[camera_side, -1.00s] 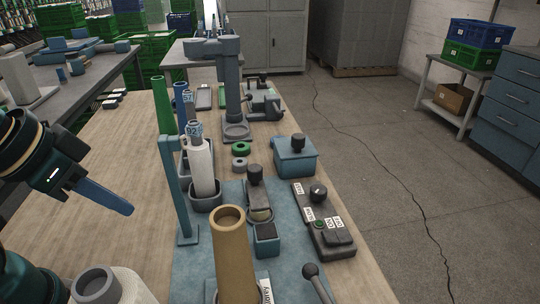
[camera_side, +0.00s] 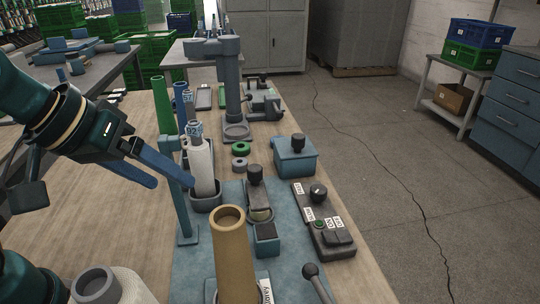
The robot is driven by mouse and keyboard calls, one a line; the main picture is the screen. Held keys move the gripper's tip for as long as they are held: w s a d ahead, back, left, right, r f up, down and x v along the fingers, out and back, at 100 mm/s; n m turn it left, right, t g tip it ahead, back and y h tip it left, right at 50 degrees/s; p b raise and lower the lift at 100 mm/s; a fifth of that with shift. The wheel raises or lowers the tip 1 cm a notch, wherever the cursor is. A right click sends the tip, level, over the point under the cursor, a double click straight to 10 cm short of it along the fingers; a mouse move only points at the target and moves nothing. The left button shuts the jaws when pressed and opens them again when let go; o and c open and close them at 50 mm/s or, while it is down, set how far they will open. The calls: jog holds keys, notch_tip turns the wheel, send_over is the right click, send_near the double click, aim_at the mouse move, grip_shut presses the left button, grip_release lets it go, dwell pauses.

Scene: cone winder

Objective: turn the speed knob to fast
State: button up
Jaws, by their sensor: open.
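The speed knob (camera_side: 318,190) is a small dark round knob on a dark control box (camera_side: 326,225) at the right side of the bench. White labels lie around it, but their text is too small to read.
A blue post (camera_side: 179,190), a white yarn cone (camera_side: 202,165) and a tan cone (camera_side: 229,250) stand between my gripper and the control box. A lever with a ball knob (camera_side: 310,270) rises in front of the box. A blue lidded box (camera_side: 295,158) stands behind it.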

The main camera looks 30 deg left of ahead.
jog(key=w+d+r+n+t+h, duration=0.1)
jog(key=w+d+n+t+h, duration=0.1)
jog(key=w+d+n, duration=0.5)
jog(key=n+t+y, duration=0.3)
jog(key=n+t, duration=0.2)
jog(key=n, duration=2)
send_over(319, 188)
jog(key=s, duration=0.3)
notch_tip(319, 188, down, 10)
jog(key=r, duration=0.1)
notch_tip(319, 188, down, 7)
jog(key=shift+r, duration=0.15)
jog(key=shift+w+f, duration=0.55)
jog(key=shift+w, duration=0.1)
jog(key=shift+x, duration=0.85)
grip_shut()
